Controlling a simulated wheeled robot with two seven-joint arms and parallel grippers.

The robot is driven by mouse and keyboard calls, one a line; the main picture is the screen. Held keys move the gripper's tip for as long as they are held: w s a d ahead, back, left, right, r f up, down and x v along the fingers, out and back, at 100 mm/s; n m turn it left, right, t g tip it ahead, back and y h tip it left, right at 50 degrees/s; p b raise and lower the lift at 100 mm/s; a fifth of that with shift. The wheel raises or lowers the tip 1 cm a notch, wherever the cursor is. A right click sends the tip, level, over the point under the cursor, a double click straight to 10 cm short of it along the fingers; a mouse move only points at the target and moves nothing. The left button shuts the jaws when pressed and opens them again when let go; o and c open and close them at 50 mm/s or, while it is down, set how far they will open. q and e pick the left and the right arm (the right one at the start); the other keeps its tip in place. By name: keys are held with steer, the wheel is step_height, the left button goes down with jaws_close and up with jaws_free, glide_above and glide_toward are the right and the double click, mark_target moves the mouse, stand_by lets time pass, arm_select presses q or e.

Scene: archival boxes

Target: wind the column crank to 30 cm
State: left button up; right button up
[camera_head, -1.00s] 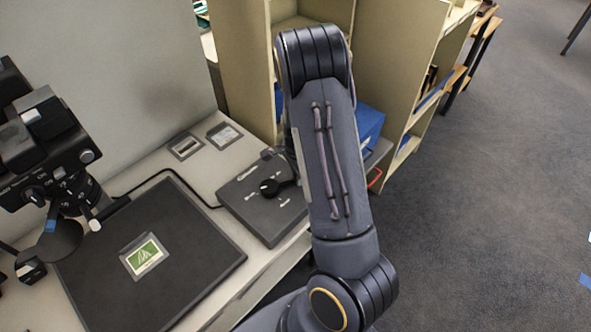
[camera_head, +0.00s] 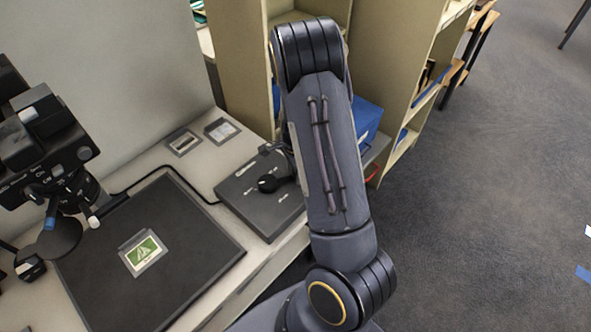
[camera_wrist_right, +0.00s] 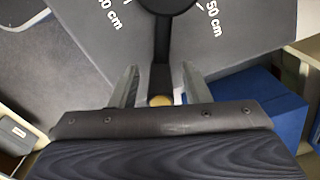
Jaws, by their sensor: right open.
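The crank is a black round hub (camera_head: 268,183) on a flat dark grey control box (camera_head: 245,200), with a thin black arm running right until my right arm hides it. In the right wrist view the hub (camera_wrist_right: 167,4) is at the top edge, and the crank arm (camera_wrist_right: 161,45) points down between my fingers to a brass-coloured end (camera_wrist_right: 160,100). My right gripper (camera_wrist_right: 160,86) is open, with one finger on each side of that arm and gaps showing. A "50 cm" mark shows right of the hub; the left mark is partly cut off. My left gripper is out of view.
A copy stand camera (camera_head: 45,150) hangs at the left over a dark baseboard (camera_head: 200,262) with a small green picture (camera_head: 143,252). Shelving (camera_head: 390,70) stands behind my right arm, with a blue box (camera_head: 366,120). Open carpet lies to the right.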

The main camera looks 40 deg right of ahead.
steer(key=shift+r+p, duration=0.65)
steer(key=shift+r, duration=3.25)
steer(key=shift+a+r, duration=0.15)
steer(key=s+a+r+n+t+y+p, duration=0.2)
steer(key=s+a+r+n, duration=0.6)
steer(key=a+r+n, duration=0.2)
steer(key=s+a+r+n+t+y+p, duration=0.1)
steer(key=s+a+r+n+t+p, duration=0.1)
steer(key=s+a+r+n, duration=0.6)
step_height(320, 180, up, 4)
steer(key=shift+s+a+f+n+t+y+p, duration=0.3)
steer(key=shift+s+a+n+t+y, duration=0.1)
steer(key=shift+a+n+t, duration=0.45)
